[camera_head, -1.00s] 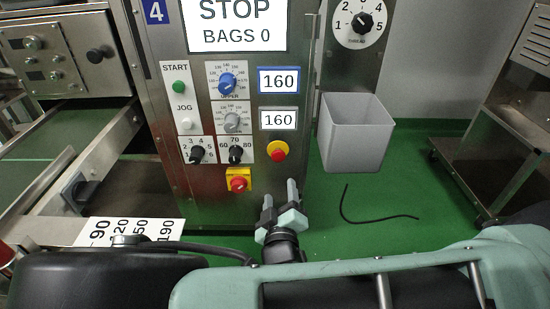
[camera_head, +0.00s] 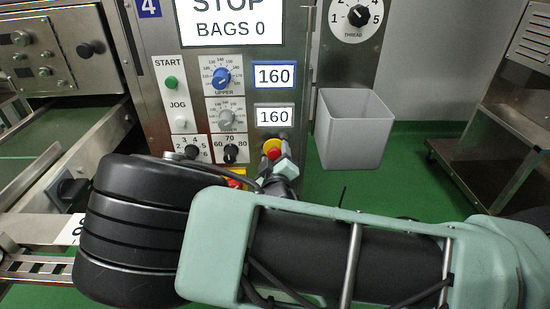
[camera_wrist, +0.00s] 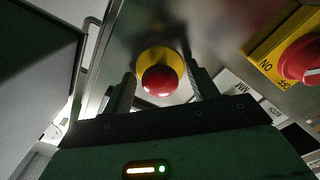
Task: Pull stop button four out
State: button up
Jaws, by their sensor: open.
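The stop button (camera_head: 272,151) is a red mushroom head on a yellow ring, on the steel panel marked 4, below the lower 160 display. It also shows in the wrist view (camera_wrist: 160,80), between the two fingers. My gripper (camera_wrist: 160,92) is open, with one finger on each side of the red head and gaps visible on both sides. In the head view my gripper (camera_head: 279,158) is at the button and partly covers it. I cannot tell whether a finger touches it.
A red switch on a yellow plate (camera_wrist: 262,58) marked ON and OFF is close on the right in the wrist view. Knobs, START (camera_head: 171,83) and JOG (camera_head: 181,123) buttons are left of the button. A grey bin (camera_head: 352,130) hangs at the right.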

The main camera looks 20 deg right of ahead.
jog(key=shift+c, duration=0.3)
grip_shut()
jog(key=shift+s+a+r+p, duration=0.1)
jog(key=shift+s+r+p, duration=0.05)
jog(key=shift+s+p, duration=0.3)
jog(key=shift+f, duration=0.2)
jog(key=shift+o, duration=0.3)
grip_release()
jog(key=shift+s+a, duration=0.1)
jog(key=p+v, duration=0.4)
jog(key=v, duration=1.3)
jog(key=shift+s, duration=0.15)
